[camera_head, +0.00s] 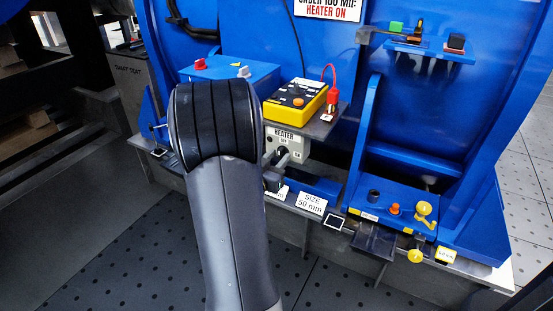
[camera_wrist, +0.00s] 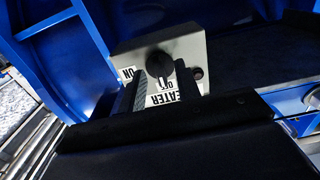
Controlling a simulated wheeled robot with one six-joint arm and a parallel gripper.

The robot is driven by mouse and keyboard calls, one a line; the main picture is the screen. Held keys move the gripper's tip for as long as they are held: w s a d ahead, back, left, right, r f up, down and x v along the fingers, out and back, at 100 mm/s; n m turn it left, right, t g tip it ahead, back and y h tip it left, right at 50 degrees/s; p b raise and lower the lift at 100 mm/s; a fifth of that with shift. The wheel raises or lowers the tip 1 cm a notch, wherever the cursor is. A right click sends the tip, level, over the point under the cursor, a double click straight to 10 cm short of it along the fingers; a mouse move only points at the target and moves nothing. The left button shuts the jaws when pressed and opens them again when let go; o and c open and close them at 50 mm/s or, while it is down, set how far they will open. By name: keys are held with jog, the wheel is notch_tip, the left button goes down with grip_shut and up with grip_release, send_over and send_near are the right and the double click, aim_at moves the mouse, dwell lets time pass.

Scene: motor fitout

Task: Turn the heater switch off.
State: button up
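The heater switch is a grey box (camera_head: 294,146) with a black knob (camera_head: 283,153), low on the blue rig in the head view. In the wrist view, the box (camera_wrist: 192,48) appears upside down with its HEATER, ON and OFF labels. The knob (camera_wrist: 159,65) has a white mark that appears to point at OFF. My gripper (camera_wrist: 160,82) is open in front of the box, one dark finger on each side of the knob, with gaps showing. In the head view, my arm hides much of the gripper; only a dark part (camera_head: 273,182) shows just below the box.
A yellow meter (camera_head: 295,102) and red plug (camera_head: 332,97) stand above the box. A HEATER ON sign (camera_head: 328,9) hangs higher. A SIZE 50 mm label (camera_head: 311,203) is below right. A blue fixture (camera_head: 385,196) with yellow knobs stands right. The floor in front is clear.

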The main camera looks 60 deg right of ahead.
jog(key=a+p, duration=0.1)
jog(key=a, duration=0.9)
jog(key=shift+a, duration=0.4)
jog(key=d+b, duration=0.1)
jog(key=d, duration=1)
jog(key=shift+a, duration=0.1)
